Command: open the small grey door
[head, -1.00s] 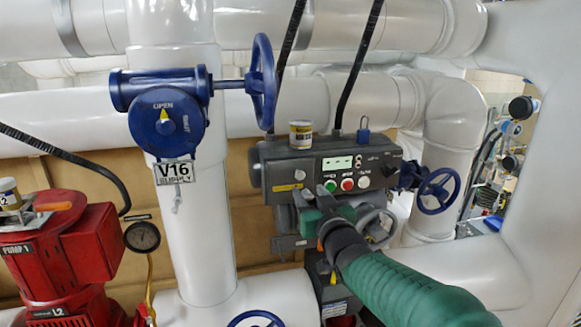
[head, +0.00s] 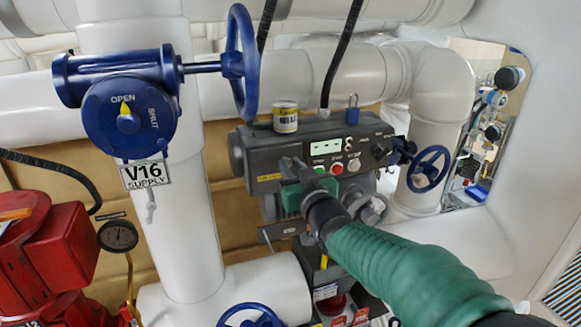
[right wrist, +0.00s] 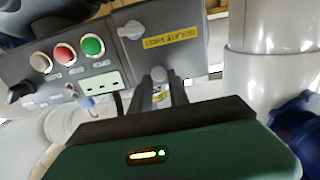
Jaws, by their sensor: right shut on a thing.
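The grey control box (head: 340,143) stands on the pipework right of the middle in the head view. The small grey door (head: 262,162), with a yellow label, appears to be the left part of its front. My right gripper (head: 292,168) is at the door's right side in the head view. In the right wrist view its dark fingers (right wrist: 160,88) are shut on a small grey handle (right wrist: 158,73). I cannot tell whether the door stands ajar. My left gripper is not in view.
A V16 valve (head: 130,115) with a blue handwheel (head: 240,62) is at the left. A tin (head: 285,117) and a blue padlock (head: 352,110) are on the box. Another blue handwheel (head: 428,168) is at its right. A red pump (head: 50,255) stands lower left.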

